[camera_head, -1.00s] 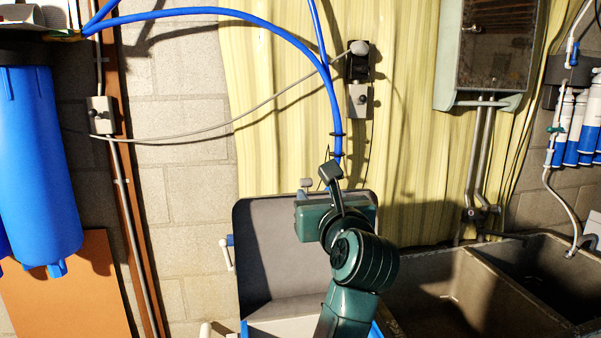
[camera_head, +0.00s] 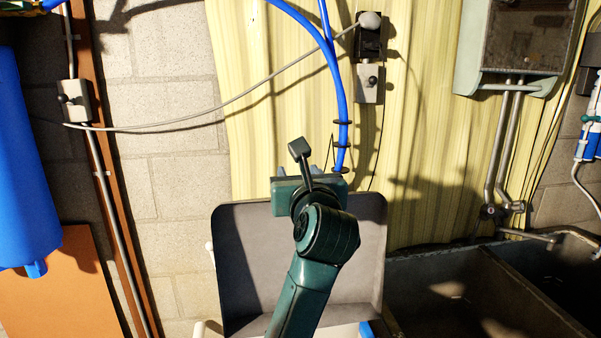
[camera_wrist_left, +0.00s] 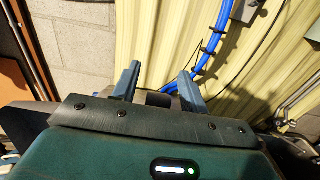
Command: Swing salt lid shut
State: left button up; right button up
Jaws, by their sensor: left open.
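The salt lid (camera_head: 245,265) is a dark grey panel standing raised in the middle of the head view, with the wall behind it. My left arm crosses in front of it and hides its middle. My left gripper (camera_head: 317,170) is at the lid's top edge, with its fingertips partly hidden behind the green gripper body. In the left wrist view the two fingers (camera_wrist_left: 160,85) are apart with nothing clearly held between them. Whether they touch the lid cannot be told. A little of the white and blue tank (camera_head: 365,330) shows below the lid. My right gripper is not in view.
Dark sink basins (camera_head: 460,290) stand close to the lid's right. A blue hose (camera_head: 342,110) hangs down the corrugated wall just above the gripper. A blue filter housing (camera_head: 30,170) and an orange board (camera_head: 60,290) are at the left.

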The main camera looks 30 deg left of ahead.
pick_arm(q)
grip_shut()
dwell(0.4)
